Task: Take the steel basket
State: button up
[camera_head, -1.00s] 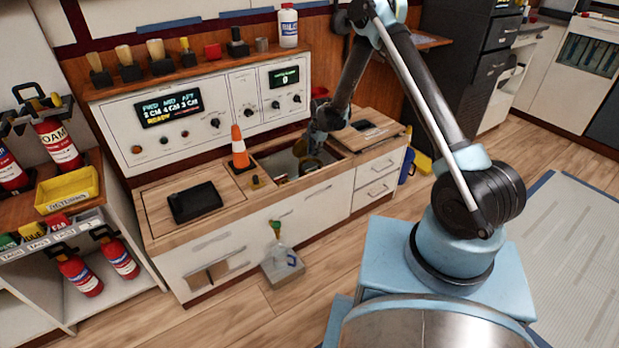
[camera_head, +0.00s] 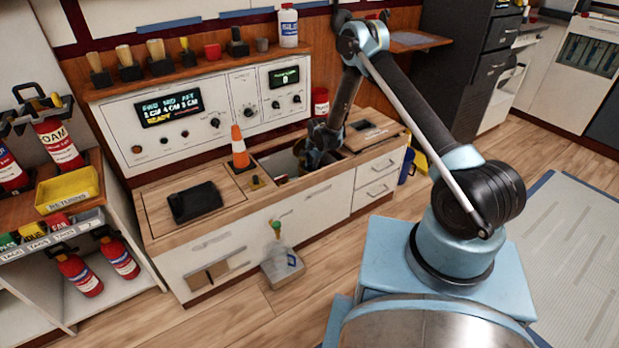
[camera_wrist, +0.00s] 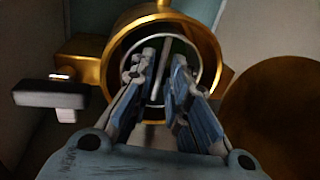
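The steel basket (camera_wrist: 197,88) shows in the wrist view as a pale metal ring with a thin bar across it, inside a brass cylindrical housing (camera_wrist: 178,20). My gripper (camera_wrist: 163,62) reaches into the housing's mouth. Its two fingers are apart, one on each side of the bar, with a dark gap visible around it. I cannot tell whether either finger touches the bar. In the head view my gripper (camera_head: 312,160) is down in the open well of the counter, and it hides the basket there.
A round brass lid or body (camera_wrist: 275,105) and a dark lever (camera_wrist: 50,93) flank the housing. The well's walls are close around my gripper.

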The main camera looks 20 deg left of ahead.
jog(key=shift+w+a+f, duration=0.15)
jog(key=shift+f, duration=0.55)
jog(key=shift+w+a+f, duration=0.1)
jog(key=shift+f, duration=0.6)
jog(key=shift+c, duration=0.6)
grip_shut()
jog(key=shift+r, duration=0.1)
